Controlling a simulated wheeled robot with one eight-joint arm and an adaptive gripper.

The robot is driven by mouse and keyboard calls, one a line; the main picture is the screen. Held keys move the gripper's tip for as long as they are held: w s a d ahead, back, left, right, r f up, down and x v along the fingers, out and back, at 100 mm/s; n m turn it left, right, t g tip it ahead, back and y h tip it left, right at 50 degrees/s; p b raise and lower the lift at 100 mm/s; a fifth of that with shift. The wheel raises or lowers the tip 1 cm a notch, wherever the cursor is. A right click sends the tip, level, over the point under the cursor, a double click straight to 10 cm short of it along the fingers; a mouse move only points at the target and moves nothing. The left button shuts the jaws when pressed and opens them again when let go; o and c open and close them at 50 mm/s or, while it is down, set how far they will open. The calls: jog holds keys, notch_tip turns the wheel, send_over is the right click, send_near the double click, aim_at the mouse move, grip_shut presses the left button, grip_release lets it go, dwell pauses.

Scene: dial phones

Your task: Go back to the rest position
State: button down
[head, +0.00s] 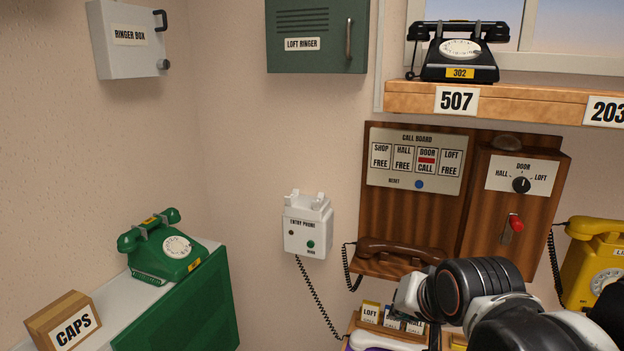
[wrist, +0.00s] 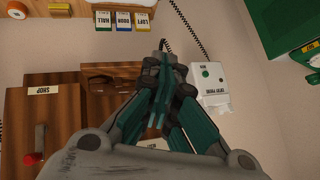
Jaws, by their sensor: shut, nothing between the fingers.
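My gripper (wrist: 160,90) shows in the wrist view with its dark teal fingers shut together and nothing between them. In that view it overlaps the brown wooden call board and the wall, with the white entry phone (wrist: 208,85) to its right. I cannot tell its distance from them. In the head view my arm enters from the lower right, in front of the area below the call board (head: 418,185). My gripper's fingers cannot be made out there. The entry phone (head: 308,226) hangs on the wall with an empty cradle on top, its cord running down.
A brown handset (head: 400,250) lies on the board's ledge near my arm. Cards (head: 370,312) and a pale object (head: 375,342) are below. A red lever (head: 516,223) juts out at right, beside a yellow phone (head: 597,262). A green phone (head: 162,248) stands left.

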jog(key=s+d+f+n, duration=0.1)
jog(key=s+d+n, duration=0.1)
jog(key=s, duration=0.4)
jog(key=s+d+f+n+g, duration=0.1)
jog(key=s+f+n, duration=0.1)
jog(key=s, duration=0.3)
jog(key=shift+s+d+f+g+h, duration=0.25)
jog(key=shift+s+d+g+h, duration=0.05)
jog(key=shift+s+d+h, duration=0.1)
